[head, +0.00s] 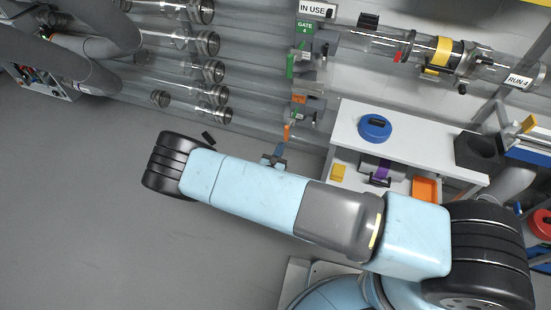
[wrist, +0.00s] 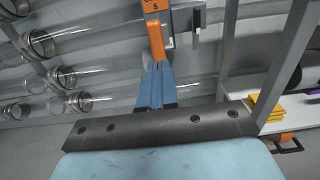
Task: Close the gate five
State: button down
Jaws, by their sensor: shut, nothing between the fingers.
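The gate five unit shows in the wrist view as an orange label marked 5 (wrist: 155,6) with an orange handle (wrist: 156,38) hanging below it. In the head view the same orange handle (head: 287,132) hangs under its orange label (head: 300,98). My gripper (wrist: 156,68) has blue fingers that are together with nothing between them. Its tips are at the lower end of the handle; I cannot tell whether they touch it. In the head view my gripper (head: 282,148) is just below the handle, partly hidden by my arm.
A green gate 4 label (head: 304,27) and green handle (head: 290,65) are above. Several clear tubes (head: 206,70) with metal ends lie to the left. A white shelf unit (head: 400,145) with a blue tape roll (head: 375,127) stands close at right. Open floor lies at left.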

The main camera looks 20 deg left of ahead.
aim_at(286, 135)
jog(key=shift+w+d, duration=0.2)
jog(key=shift+w, duration=2.2)
